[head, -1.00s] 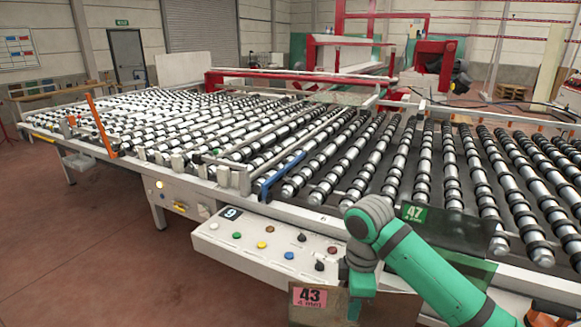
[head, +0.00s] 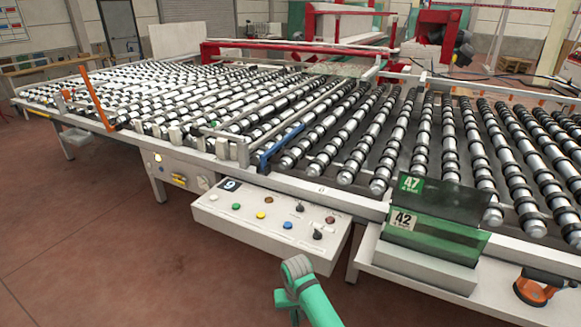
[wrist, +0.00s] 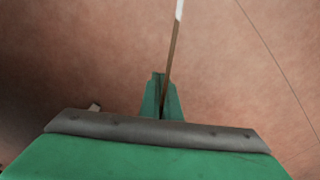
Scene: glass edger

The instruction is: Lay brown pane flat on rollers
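The brown pane (wrist: 170,62) shows edge-on in the wrist view, as a thin brown strip with a whitish upper end. My gripper (wrist: 160,88) is shut on it, one green finger on each side of the strip. In the head view my arm's green end is at the bottom, right of centre; the fingertips and pane are not visible there. The rollers (head: 347,172), silver bars with black rings, form a wide sloping bed across the head view. The roller bed lies beyond and above my arm in the picture.
A white control box (head: 262,222) with coloured knobs juts out just beyond my arm. A rack (head: 425,268) at right holds a dark pane (head: 465,204) marked 47 and a green pane (head: 450,240) marked 42. An orange tool (head: 537,288) lies beside it. Floor at left is clear.

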